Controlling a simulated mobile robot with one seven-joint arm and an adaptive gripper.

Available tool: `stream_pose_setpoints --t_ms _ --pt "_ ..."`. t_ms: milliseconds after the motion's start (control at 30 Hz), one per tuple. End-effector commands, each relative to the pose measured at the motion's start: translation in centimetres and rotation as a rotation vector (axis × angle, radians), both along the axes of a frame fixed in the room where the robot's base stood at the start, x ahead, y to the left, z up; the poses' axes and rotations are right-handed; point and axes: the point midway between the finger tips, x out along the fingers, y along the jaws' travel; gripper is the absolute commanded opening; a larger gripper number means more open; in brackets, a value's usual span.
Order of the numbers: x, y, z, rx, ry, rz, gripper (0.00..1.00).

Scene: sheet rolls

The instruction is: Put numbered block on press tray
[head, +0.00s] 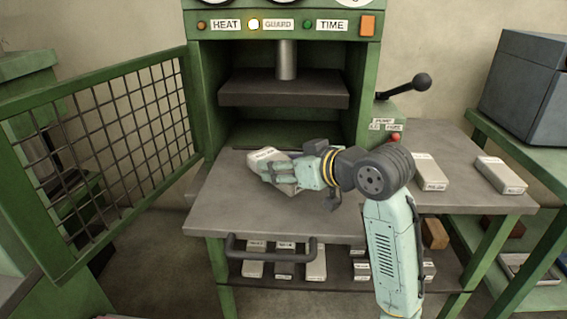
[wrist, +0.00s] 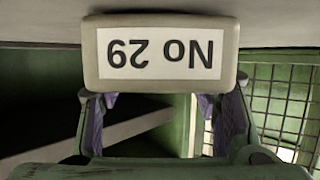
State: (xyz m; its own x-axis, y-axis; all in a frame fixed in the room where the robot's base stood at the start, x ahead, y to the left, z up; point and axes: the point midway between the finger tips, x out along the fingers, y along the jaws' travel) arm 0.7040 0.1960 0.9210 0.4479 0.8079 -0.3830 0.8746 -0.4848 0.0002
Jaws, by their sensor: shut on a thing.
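A pale block (head: 263,154) is held in my gripper (head: 277,170), over the grey press tray (head: 225,204). In the wrist view the block (wrist: 160,83) carries a white label reading "No 29", upside down in the picture. The fingers of my gripper (wrist: 162,100) are shut on it, one on each side. In the head view the fingers partly hide the block, and I cannot tell whether it touches the tray. The tray lies in front of the press opening and has a dark bar handle (head: 270,250) at its front edge.
The mesh guard door (head: 110,150) stands swung open at left. The press plate (head: 283,93) hangs above the opening. Two pale blocks (head: 430,172) (head: 499,175) lie on the bench at right, near a pump lever (head: 405,87). Several more blocks (head: 285,260) sit on the shelf below.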

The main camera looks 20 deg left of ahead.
Motion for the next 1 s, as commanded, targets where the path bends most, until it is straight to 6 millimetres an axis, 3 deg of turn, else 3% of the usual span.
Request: stream_pose_setpoints --t_ms 133,167,400,833,1000 --pt "0.0 0.0 -0.3 0.002 -0.001 0.0 0.13" --pt "0.0 0.0 -0.4 0.001 0.001 0.001 0.57" --pt "0.0 0.0 -0.3 0.0 0.001 0.0 0.73" --pt "0.0 0.0 0.3 0.0 0.0 -0.001 0.76" --pt "-1.1 -2.1 0.9 0.001 -0.002 -0.004 0.76"
